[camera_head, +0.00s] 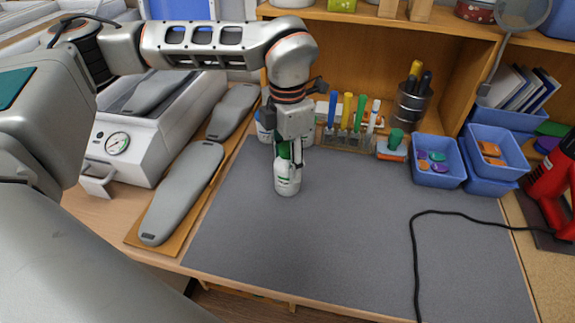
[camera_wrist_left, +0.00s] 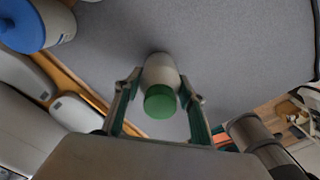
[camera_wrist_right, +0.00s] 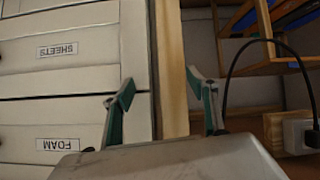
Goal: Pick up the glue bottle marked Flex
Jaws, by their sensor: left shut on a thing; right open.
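A white bottle (camera_head: 287,182) with a green cap stands upright at the back left of the grey mat (camera_head: 340,230); I cannot read the name on its label. My left gripper (camera_head: 288,158) reaches down from above and is shut on this bottle. In the left wrist view the white bottle (camera_wrist_left: 160,68) and its green cap (camera_wrist_left: 160,101) sit between the two fingers of the left gripper (camera_wrist_left: 162,88). My right gripper (camera_wrist_right: 160,84) is open and empty, and shows only in the right wrist view.
A blue-capped bottle (camera_wrist_left: 35,24) stands close by. Behind are a rack of coloured markers (camera_head: 346,138), a pen cup (camera_head: 411,103) and blue bins (camera_head: 436,177). A black cable (camera_head: 413,245) crosses the mat's right. White drawers (camera_wrist_right: 70,80) face my right gripper.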

